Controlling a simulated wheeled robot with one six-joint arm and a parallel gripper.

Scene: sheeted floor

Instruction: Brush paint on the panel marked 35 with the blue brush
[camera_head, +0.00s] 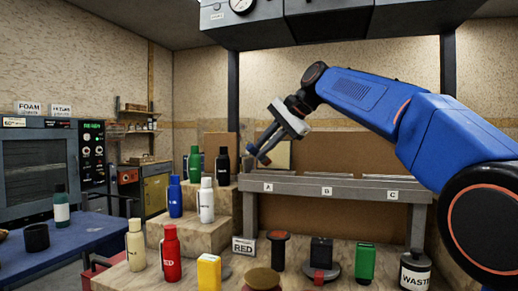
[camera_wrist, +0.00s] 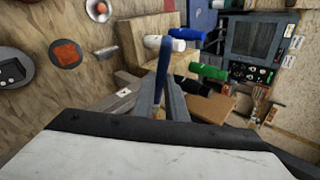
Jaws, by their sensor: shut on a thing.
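My gripper (camera_head: 264,146) is raised near the left end of the grey rack (camera_head: 325,191), just above slot A. In the wrist view its two dark fingers (camera_wrist: 163,100) are shut on a slim dark blue handle (camera_wrist: 164,60), which looks like the blue brush. Its bristles cannot be made out. A pale tan panel (camera_head: 282,156) stands behind the gripper, partly hidden by it. No number 35 can be read on any panel in view.
Several bottles stand on wooden steps (camera_head: 190,237) at left, including a blue bottle (camera_head: 175,197) and a red bottle (camera_head: 171,254). A waste can (camera_head: 415,271) and a green item (camera_head: 365,262) stand at front right. An oven (camera_head: 40,160) is far left.

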